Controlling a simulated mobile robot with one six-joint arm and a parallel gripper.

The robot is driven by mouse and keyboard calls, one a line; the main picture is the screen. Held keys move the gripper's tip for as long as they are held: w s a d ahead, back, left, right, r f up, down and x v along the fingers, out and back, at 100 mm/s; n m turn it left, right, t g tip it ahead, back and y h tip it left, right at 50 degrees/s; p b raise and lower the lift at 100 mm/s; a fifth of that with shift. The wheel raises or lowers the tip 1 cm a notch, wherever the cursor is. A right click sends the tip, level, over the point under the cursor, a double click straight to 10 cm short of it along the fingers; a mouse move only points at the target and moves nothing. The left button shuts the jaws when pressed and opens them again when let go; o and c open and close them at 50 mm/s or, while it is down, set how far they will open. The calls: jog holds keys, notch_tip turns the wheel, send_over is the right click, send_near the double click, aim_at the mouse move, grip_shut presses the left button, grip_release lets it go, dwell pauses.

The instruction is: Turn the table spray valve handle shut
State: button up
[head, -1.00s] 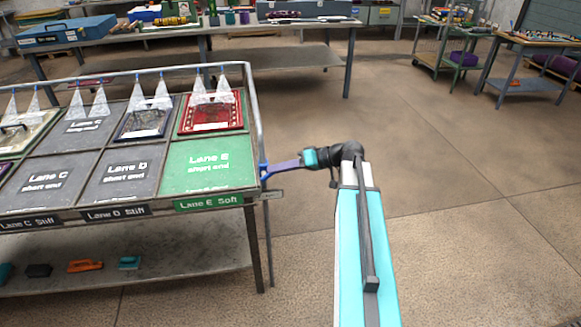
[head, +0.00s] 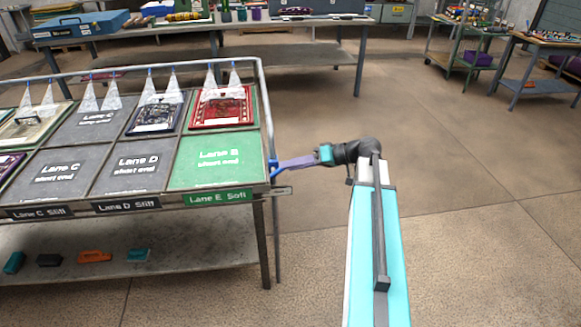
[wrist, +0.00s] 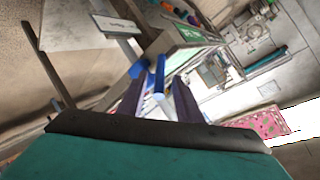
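The spray valve's blue handle (head: 273,164) is at the right edge of the wash table (head: 264,100), above a small tag plate (head: 283,190). In the wrist view the blue handle (wrist: 160,72) stands between the two purple fingers of my gripper (wrist: 158,104), with a second blue part (wrist: 138,68) just left of it. Gaps show between handle and fingers, so my gripper looks open around it; contact is not clear. In the head view my gripper (head: 284,163) reaches left to the handle. White spray cones (head: 235,78) fall from the rail over the lanes.
Lane E (head: 218,172) is green, with a red rug (head: 222,106) behind it. Brushes, one orange (head: 95,256), lie on the lower shelf. A long bench (head: 300,30) stands behind, and carts (head: 470,50) are at the back right. The floor right of the table is open.

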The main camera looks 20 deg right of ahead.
jog(key=b+v, duration=0.1)
jog(key=v, duration=1.1)
jog(key=shift+s+a+f, duration=0.1)
jog(key=shift+s+a, duration=0.05)
